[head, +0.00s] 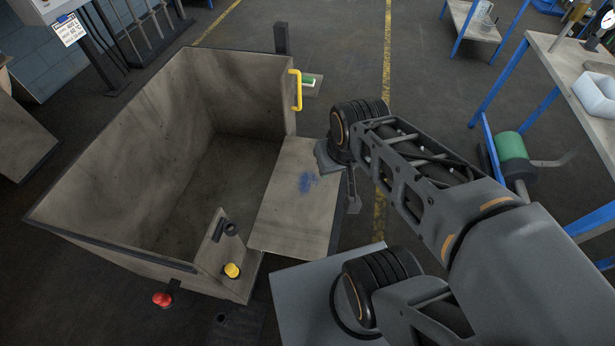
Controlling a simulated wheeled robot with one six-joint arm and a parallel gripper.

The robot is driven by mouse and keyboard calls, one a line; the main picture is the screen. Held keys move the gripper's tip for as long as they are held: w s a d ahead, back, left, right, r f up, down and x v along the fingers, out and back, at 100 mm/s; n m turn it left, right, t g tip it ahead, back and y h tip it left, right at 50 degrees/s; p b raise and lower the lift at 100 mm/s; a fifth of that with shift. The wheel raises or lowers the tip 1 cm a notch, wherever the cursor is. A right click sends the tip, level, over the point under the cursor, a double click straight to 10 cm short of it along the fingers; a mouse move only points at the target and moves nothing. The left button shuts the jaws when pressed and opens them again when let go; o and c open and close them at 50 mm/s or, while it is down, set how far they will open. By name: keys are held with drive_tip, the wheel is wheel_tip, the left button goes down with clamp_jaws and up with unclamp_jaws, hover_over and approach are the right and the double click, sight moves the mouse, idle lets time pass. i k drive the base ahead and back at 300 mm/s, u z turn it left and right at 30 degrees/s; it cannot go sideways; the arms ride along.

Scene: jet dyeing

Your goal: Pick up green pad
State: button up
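A small green pad (309,79) lies on a pale ledge just beyond the far right corner of the big bin. The bin's wall and yellow handle (296,90) partly hide the pad's surroundings. My arm reaches in from the right, and my gripper (337,172) hangs below its wrist, near the right edge of the flat plate. It is nearer to me than the pad and well apart from it. The wrist hides much of the gripper, so its opening and anything in it are not clear.
The open bin (110,130) fills the left. A flat plate (295,195) with a blue stain adjoins it. Red (162,299) and yellow (232,270) knobs sit at its front. A table (570,75) and green roll (511,147) stand right. Floor behind the arm is clear.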

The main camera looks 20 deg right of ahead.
sight(309, 82)
drive_tip(key=z, duration=0.3)
drive_tip(key=k, duration=0.4)
drive_tip(key=z, duration=0.95)
drive_tip(key=k, duration=0.9)
drive_tip(key=z, duration=0.6)
drive_tip(key=i, duration=1.9)
drive_tip(key=u, duration=0.5)
drive_tip(key=i, duration=1.95)
drive_tip(key=u, duration=1.8)
drive_tip(key=i, duration=1.05)
drive_tip(key=u, duration=1.35)
drive_tip(key=i, duration=0.2)
drive_tip(key=u, duration=0.05)
